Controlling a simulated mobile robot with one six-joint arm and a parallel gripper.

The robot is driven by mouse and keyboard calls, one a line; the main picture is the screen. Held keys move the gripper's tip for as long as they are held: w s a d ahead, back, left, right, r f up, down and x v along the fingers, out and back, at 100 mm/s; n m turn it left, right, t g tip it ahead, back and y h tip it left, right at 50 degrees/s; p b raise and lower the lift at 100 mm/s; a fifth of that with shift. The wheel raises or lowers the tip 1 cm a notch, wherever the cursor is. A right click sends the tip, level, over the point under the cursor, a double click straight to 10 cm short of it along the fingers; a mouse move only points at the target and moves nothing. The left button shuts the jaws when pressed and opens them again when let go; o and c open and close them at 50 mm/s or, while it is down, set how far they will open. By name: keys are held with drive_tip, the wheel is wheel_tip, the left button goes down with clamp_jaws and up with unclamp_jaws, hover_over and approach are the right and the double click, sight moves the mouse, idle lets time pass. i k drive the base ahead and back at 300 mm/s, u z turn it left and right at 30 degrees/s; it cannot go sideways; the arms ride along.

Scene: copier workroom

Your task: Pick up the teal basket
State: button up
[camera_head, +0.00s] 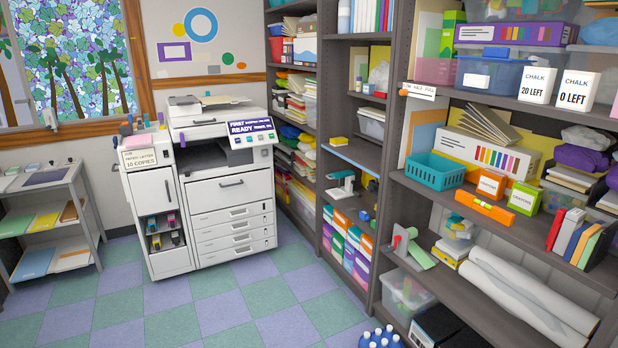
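The teal basket (436,171) stands upright on a middle shelf of the dark shelving unit at the right. It has slotted sides and looks empty, though its inside shows only in part. It sits near the left end of that shelf, close to the upright post, with a long white box (484,152) behind and to its right. My gripper is not in view.
To the basket's right on the same shelf are small orange and green boxes (507,191) and an orange level-like bar (484,208) at the front edge. A copier (220,185) stands at the back left.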

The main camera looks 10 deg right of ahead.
sight(438, 173)
drive_tip(key=u, duration=0.1)
drive_tip(key=i, duration=1.1)
